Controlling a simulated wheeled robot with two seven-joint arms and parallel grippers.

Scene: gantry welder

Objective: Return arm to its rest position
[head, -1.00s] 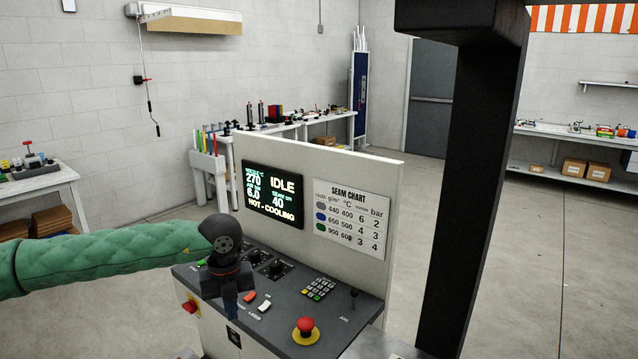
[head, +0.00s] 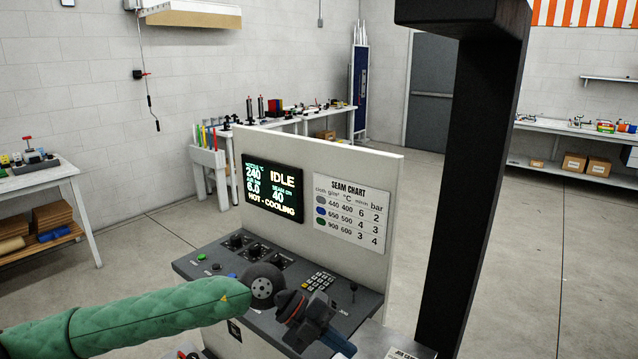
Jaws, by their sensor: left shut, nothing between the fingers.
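My left arm, in a green quilted sleeve, comes in from the lower left across the front of the control panel (head: 200,265). My left gripper (head: 342,346) is at the panel's front right, pointing down and to the right. It is shut and holds nothing. It appears in front of the panel surface; whether it touches anything I cannot tell. The small lever (head: 353,290) stands upright on the panel's right side, just beyond the gripper. The wrist hides the front middle of the panel, including the red stop button. My right gripper is not in view.
The screen (head: 272,190) reads IDLE, 240 and HOT - COOLING. A seam chart (head: 347,210) hangs beside it on the upright board. A thick black post (head: 470,180) stands right of the panel. A keypad (head: 319,281) and knobs are on the panel. Open floor lies right.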

